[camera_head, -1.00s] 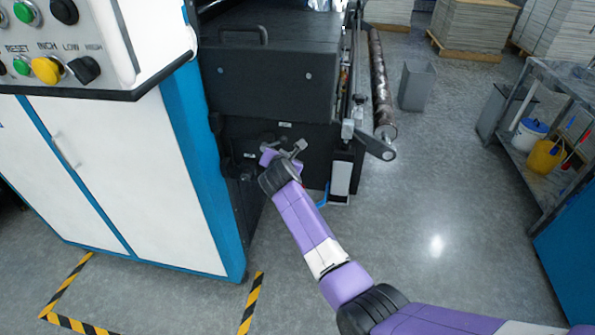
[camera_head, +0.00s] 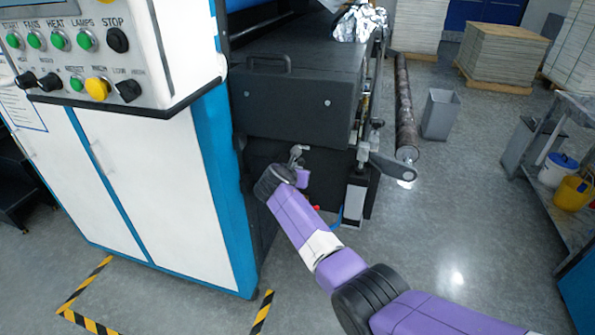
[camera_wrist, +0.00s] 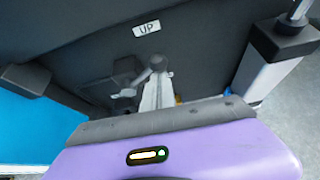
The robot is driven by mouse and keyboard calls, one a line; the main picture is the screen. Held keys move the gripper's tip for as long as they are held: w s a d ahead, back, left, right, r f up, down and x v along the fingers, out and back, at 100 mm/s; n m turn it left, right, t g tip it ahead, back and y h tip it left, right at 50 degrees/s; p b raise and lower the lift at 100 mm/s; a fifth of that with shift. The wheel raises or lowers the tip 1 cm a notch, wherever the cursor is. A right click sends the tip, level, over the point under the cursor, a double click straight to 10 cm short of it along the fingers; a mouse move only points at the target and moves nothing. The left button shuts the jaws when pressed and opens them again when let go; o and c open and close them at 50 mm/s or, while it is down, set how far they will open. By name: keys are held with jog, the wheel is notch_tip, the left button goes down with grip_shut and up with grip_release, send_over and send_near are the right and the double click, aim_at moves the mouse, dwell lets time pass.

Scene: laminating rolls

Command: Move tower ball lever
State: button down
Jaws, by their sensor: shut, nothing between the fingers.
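The tower ball lever (camera_head: 297,153) is a small grey lever on the dark side of the machine, low beneath the black box. In the wrist view a grey rounded knob (camera_wrist: 158,62) shows under an "UP" label, with a pale tapered piece below it and a dark bracket to its left. My gripper (camera_head: 302,178) is shut and empty, just below and right of the lever in the head view. My purple wrist fills the bottom of the wrist view. The fingertips are not clearly seen, and I cannot tell whether they touch the lever.
A white and blue cabinet with a button panel (camera_head: 97,88) stands left of my arm. A grey arm-like bracket (camera_head: 393,167) and a long roller (camera_head: 404,110) lie to the right. A grey bin (camera_head: 440,114) stands beyond.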

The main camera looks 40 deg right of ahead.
notch_tip(320, 180, down, 4)
jog(key=b, duration=0.2)
jog(key=p+v, duration=0.1)
jog(key=v, duration=0.9)
jog(key=shift+a+p, duration=0.3)
jog(key=shift+a, duration=0.05)
jog(key=shift+s, duration=0.1)
